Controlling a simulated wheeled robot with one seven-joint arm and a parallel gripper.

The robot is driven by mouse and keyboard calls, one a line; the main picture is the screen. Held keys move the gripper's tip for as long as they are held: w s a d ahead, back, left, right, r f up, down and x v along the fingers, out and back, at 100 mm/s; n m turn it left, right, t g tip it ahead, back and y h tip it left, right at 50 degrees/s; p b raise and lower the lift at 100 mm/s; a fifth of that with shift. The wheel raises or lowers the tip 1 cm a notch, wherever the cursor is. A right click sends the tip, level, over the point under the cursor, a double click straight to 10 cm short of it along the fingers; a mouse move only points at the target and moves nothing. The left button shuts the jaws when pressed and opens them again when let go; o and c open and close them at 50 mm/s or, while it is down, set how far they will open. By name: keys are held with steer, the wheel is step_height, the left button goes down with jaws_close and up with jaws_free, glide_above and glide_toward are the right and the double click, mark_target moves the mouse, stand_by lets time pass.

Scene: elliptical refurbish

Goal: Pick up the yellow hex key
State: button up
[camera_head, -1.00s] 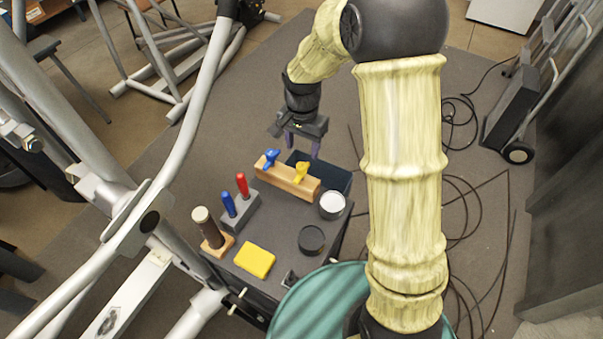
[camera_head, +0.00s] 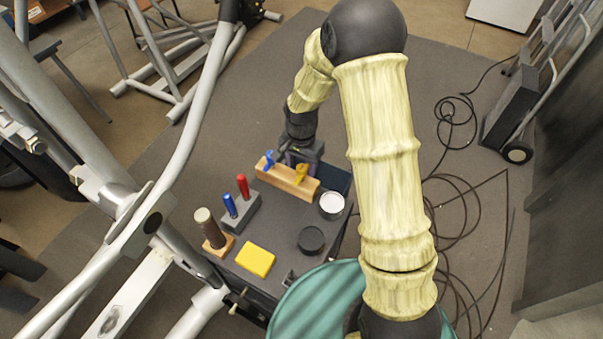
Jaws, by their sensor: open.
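The yellow hex key (camera_head: 301,172) stands upright in the right part of a wooden block (camera_head: 280,180) on the dark work surface. A blue key (camera_head: 268,160) stands in the same block to its left. My gripper (camera_head: 299,160) is open, pointing down, just behind the block and very close to the yellow key. Its fingers are largely hidden by the block and key, so I cannot tell whether they touch or surround the key.
A dark bin (camera_head: 337,180) sits behind the block. In front are a white-topped round container (camera_head: 331,203), a black round container (camera_head: 311,240), a yellow box (camera_head: 255,260), a grey holder (camera_head: 240,212) with blue and red tools, and a brown cylinder (camera_head: 208,227). Metal frame bars rise at left.

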steer(key=shift+f, duration=0.85)
jaws_close()
steer(key=shift+r, duration=0.1)
step_height(320, 180, up, 10)
steer(key=shift+f+b, duration=0.1)
steer(key=shift+b, duration=0.55)
